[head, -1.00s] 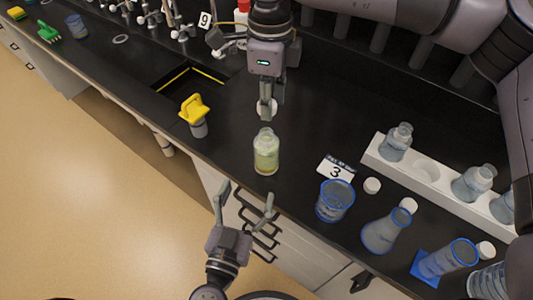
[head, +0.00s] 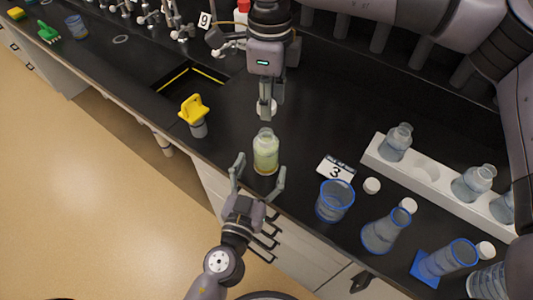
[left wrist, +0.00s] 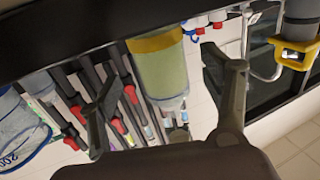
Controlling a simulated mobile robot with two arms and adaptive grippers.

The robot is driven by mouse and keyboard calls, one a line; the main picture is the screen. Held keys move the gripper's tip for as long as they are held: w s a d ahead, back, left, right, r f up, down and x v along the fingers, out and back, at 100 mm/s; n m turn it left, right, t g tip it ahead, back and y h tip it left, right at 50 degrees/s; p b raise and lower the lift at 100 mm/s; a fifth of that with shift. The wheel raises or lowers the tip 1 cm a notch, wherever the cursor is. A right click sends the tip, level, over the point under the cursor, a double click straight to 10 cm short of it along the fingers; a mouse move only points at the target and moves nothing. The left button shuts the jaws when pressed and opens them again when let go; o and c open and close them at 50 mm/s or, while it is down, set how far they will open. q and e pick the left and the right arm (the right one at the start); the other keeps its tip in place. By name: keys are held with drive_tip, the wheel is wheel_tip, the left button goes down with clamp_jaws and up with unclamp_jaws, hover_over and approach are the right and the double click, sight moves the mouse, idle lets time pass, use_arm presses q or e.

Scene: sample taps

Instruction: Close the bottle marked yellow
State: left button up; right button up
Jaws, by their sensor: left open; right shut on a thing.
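The bottle marked yellow (head: 265,150) stands upright and uncapped near the bench's front edge. It holds pale yellow-green liquid and has a yellow band near its base. In the left wrist view the bottle (left wrist: 165,75) appears upside down between my finger pads. My left gripper (head: 260,165) is open, with one finger on each side of the bottle's lower part; I cannot tell if either touches it. My right gripper (head: 270,105) points down just behind and above the bottle, shut on a white cap (head: 265,108), partly hidden by the fingers.
A yellow-handled grey object (head: 196,115) stands to the left, by the sink (head: 190,80). To the right are a number 3 card (head: 336,170), a loose white cap (head: 372,185), a blue-rimmed beaker (head: 334,202), a flask (head: 385,232) and a white rack (head: 425,172) with bottles.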

sight(262, 164)
use_arm(q)
drive_tip(key=shift+x, duration=2.35)
drive_tip(key=shift+c, duration=0.6)
clamp_jaws()
